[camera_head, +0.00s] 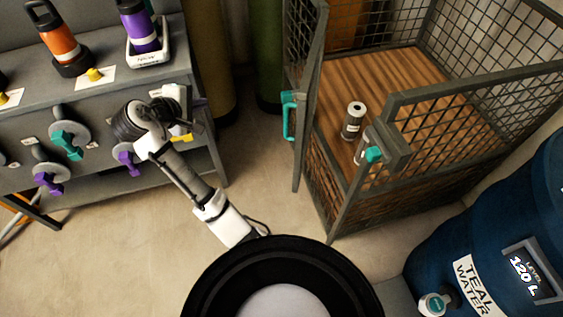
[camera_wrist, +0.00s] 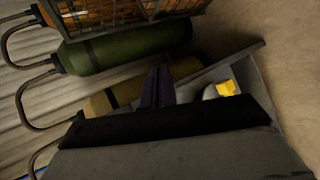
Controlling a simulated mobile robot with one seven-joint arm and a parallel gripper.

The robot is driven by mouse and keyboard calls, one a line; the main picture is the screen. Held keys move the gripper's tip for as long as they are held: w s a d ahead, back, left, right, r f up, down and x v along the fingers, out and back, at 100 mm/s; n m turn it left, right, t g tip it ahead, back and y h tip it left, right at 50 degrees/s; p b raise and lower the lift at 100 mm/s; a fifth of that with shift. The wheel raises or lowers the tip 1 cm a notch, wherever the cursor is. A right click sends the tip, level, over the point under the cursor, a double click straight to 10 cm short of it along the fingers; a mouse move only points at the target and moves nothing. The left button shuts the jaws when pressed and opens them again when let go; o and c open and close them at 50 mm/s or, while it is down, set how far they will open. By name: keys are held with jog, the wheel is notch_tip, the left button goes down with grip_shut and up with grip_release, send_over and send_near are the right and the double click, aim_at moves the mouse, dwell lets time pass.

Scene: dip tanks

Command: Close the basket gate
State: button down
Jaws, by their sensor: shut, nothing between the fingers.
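The basket (camera_head: 450,145) is a grey-framed mesh cage with a wooden floor at the upper right of the head view. Its gate (camera_head: 307,95) stands swung open at the basket's left side, seen nearly edge-on, with a teal handle (camera_head: 289,115). A latch block with a teal knob (camera_head: 374,154) sits on the front frame. My gripper (camera_head: 195,112) is at the bench's right end, left of the gate and apart from it. In the wrist view its dark fingers (camera_wrist: 158,88) are shut and empty. Part of the basket (camera_wrist: 125,12) shows at the top there.
A grey canister (camera_head: 353,120) stands on the basket floor. The bench (camera_head: 95,105) with bottles and valve knobs is close to my arm. Green (camera_head: 267,60) and yellow (camera_head: 208,55) cylinders stand behind. A blue teal-water tank (camera_head: 490,210) is at the right. Floor between bench and basket is clear.

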jog(key=s+d+f+m+h+b, duration=0.2)
jog(key=s+d+f+m+h, duration=0.75)
jog(key=s, duration=0.35)
jog(key=w+d+f+n+h+p, duration=0.1)
jog(key=w+d+p, duration=0.2)
jog(key=d, duration=0.8)
jog(key=shift+w+d+f+g+p, duration=0.2)
jog(key=shift+w+f+g+p, duration=0.15)
jog(key=shift+w, duration=0.4)
